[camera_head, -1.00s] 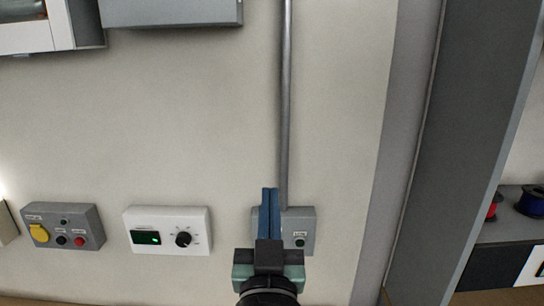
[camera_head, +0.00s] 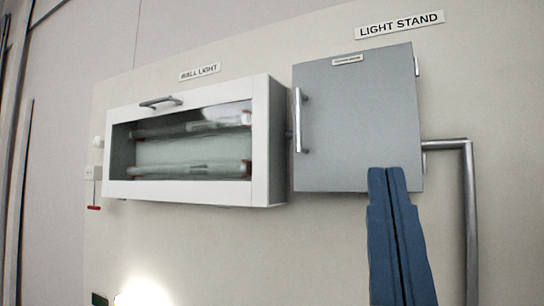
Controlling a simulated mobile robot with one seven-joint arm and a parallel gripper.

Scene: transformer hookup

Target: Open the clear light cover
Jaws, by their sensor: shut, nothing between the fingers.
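The wall light has a white-framed clear cover (camera_head: 195,190), which is closed over two horizontal tubes. A metal bar handle (camera_head: 160,101) sits on its top edge, left of the middle. My gripper (camera_head: 390,170) shows at the lower right as two blue fingers, shut together and empty. It points up in front of the lower edge of the grey box, to the right of the clear cover and apart from it in the picture.
A grey box (camera_head: 350,120) with a vertical handle (camera_head: 299,120) hangs right of the light, under a LIGHT STAND label (camera_head: 400,25). A metal pipe (camera_head: 470,220) runs from its right side downwards. A red pull (camera_head: 94,207) hangs at the left.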

